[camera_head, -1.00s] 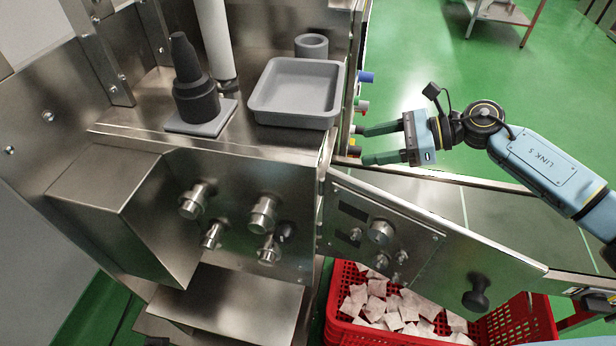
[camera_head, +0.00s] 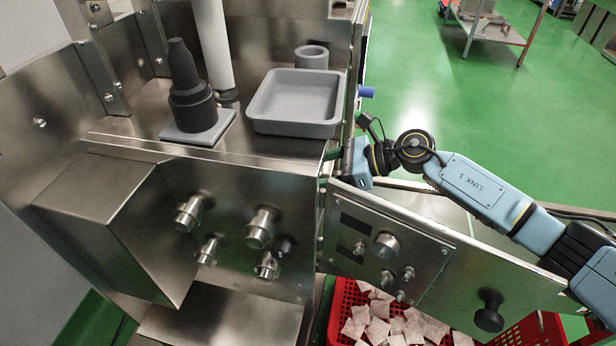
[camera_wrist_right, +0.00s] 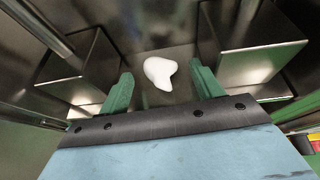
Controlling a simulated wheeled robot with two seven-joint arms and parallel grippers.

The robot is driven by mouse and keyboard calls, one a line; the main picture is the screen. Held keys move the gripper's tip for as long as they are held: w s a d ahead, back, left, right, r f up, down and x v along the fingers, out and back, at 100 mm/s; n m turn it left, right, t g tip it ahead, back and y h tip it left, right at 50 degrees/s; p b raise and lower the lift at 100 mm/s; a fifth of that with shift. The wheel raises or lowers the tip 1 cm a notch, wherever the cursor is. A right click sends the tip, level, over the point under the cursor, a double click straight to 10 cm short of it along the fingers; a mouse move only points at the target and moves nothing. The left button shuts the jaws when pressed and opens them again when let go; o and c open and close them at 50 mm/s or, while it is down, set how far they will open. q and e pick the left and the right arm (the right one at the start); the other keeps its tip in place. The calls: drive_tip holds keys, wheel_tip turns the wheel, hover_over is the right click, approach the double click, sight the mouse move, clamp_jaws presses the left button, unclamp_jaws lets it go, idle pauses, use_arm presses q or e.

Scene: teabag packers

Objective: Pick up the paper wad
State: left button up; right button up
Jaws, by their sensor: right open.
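The paper wad (camera_wrist_right: 160,72) is a small white crumpled lump on a metal surface in the right wrist view. It is not visible in the head view. My right gripper (camera_wrist_right: 160,90) is open, with its two green fingers on either side of the view and the wad between and just beyond the fingertips. In the head view my right gripper (camera_head: 345,163) is at the metal machine, its fingers mostly hidden behind the machine's edge and open panel. My left gripper is not in view.
Metal blocks stand left (camera_wrist_right: 80,70) and right (camera_wrist_right: 255,45) of the wad. The open hinged panel (camera_head: 400,245) lies in front of my right arm. A grey tray (camera_head: 297,100) sits on the machine top. A red crate (camera_head: 345,295) holds white packets below.

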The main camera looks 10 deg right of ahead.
drive_tip(key=shift+x, duration=0.75)
drive_tip(key=shift+c, duration=0.4)
drive_tip(key=c, duration=1)
drive_tip(key=shift+o, duration=0.2)
drive_tip(key=shift+r, duration=0.1)
